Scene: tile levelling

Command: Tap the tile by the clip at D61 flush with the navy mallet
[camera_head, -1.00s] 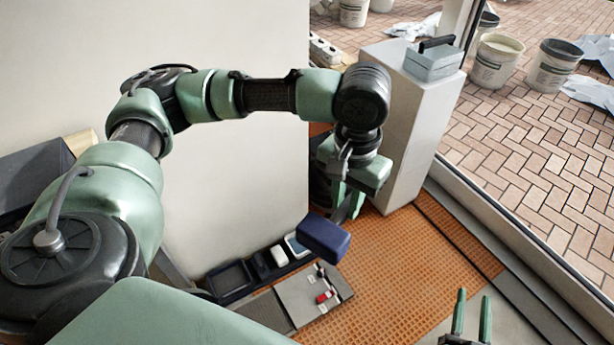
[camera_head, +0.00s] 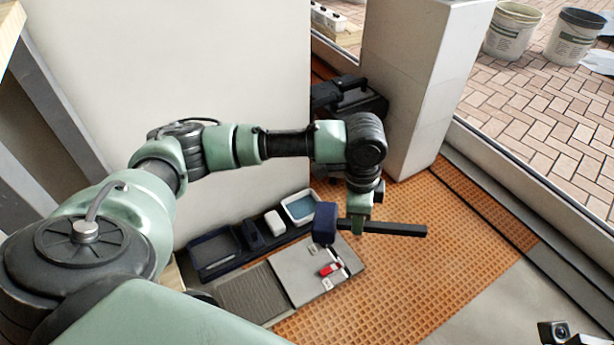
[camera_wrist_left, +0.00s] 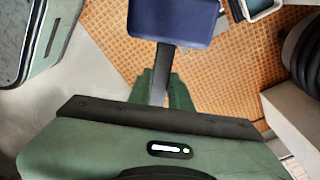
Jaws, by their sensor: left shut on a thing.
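A navy mallet has a block head (camera_head: 325,222) and a dark handle (camera_head: 405,229). My left gripper (camera_head: 360,226) is shut on the handle close to the head and holds the mallet above the floor, handle pointing right. In the left wrist view the mallet head (camera_wrist_left: 172,22) is at the top, its shaft between the green fingers (camera_wrist_left: 163,92). A light grey tile (camera_head: 300,282) lies below and left of the gripper. A red clip (camera_head: 330,269) and small pale labels are on it; their text is too small to read. The mallet head overlaps the tile's far edge in view.
A darker ribbed tile (camera_head: 250,296) adjoins on the left. Behind is a dark tray (camera_head: 210,262) with a white block (camera_head: 275,223) and a blue-filled container (camera_head: 301,207). Orange matting (camera_head: 440,270) is open on the right. A white pillar (camera_head: 425,90) stands behind.

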